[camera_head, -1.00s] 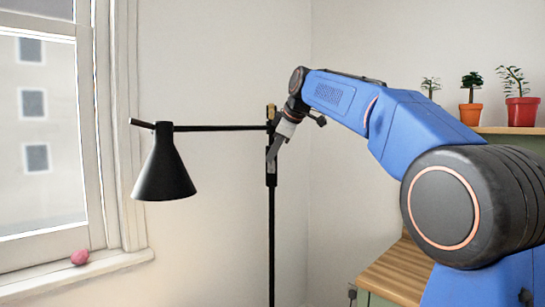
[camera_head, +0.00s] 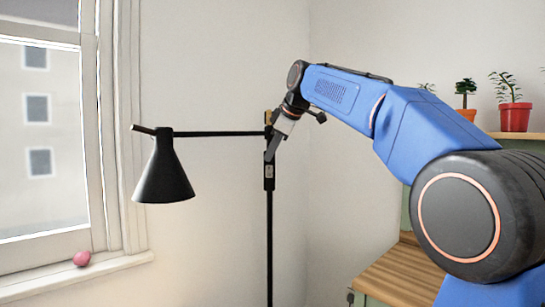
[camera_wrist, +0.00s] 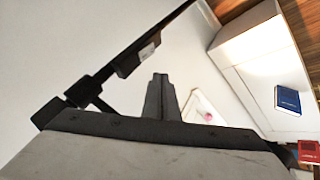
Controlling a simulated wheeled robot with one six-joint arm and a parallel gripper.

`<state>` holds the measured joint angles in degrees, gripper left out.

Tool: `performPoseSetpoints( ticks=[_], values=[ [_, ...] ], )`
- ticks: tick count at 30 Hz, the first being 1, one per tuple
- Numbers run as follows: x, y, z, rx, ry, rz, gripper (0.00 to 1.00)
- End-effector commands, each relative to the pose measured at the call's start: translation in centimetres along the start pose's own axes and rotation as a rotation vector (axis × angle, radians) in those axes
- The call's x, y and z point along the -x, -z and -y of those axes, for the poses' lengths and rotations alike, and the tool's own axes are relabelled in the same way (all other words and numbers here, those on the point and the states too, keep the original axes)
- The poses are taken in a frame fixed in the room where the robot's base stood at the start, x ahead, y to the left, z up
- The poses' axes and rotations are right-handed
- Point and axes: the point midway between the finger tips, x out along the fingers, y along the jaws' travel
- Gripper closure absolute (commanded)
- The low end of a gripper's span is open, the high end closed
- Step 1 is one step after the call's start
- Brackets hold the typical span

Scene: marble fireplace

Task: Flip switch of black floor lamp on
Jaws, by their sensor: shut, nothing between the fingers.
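The black floor lamp (camera_head: 269,240) stands upright, its cone shade (camera_head: 163,175) hanging from a side arm at left; no glow shows in the shade. A small light grey switch (camera_head: 269,171) sits on the black box of the pole. In the wrist view the switch (camera_wrist: 147,50) shows on the black box, up and left of the fingers. My gripper (camera_head: 267,159) is shut and empty, its tips just above the switch in the head view. The wrist view also shows the shut gripper (camera_wrist: 160,78), with a visible gap between fingers and pole in that picture.
A window with a sill (camera_head: 110,267) and a pink round object (camera_head: 81,258) is at left. A wooden top (camera_head: 395,272) is at lower right, and potted plants (camera_head: 514,116) stand on a shelf behind my arm. A blue book-like object (camera_wrist: 288,100) lies at right in the wrist view.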

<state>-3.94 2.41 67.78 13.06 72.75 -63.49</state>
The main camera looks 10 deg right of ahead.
Motion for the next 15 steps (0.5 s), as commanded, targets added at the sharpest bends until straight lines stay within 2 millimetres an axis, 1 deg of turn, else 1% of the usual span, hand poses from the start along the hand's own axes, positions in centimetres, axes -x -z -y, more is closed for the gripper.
performPoseSetpoints(
  ticks=[1,9,15],
  values=[
    [0.8,0.0,-0.5,-0.002,-0.004,0.000,1.00],
    [5.4,0.2,-1.6,-0.002,-0.003,0.000,1.00],
    [7.8,0.3,-2.2,-0.002,-0.002,0.001,1.00]
  ],
)
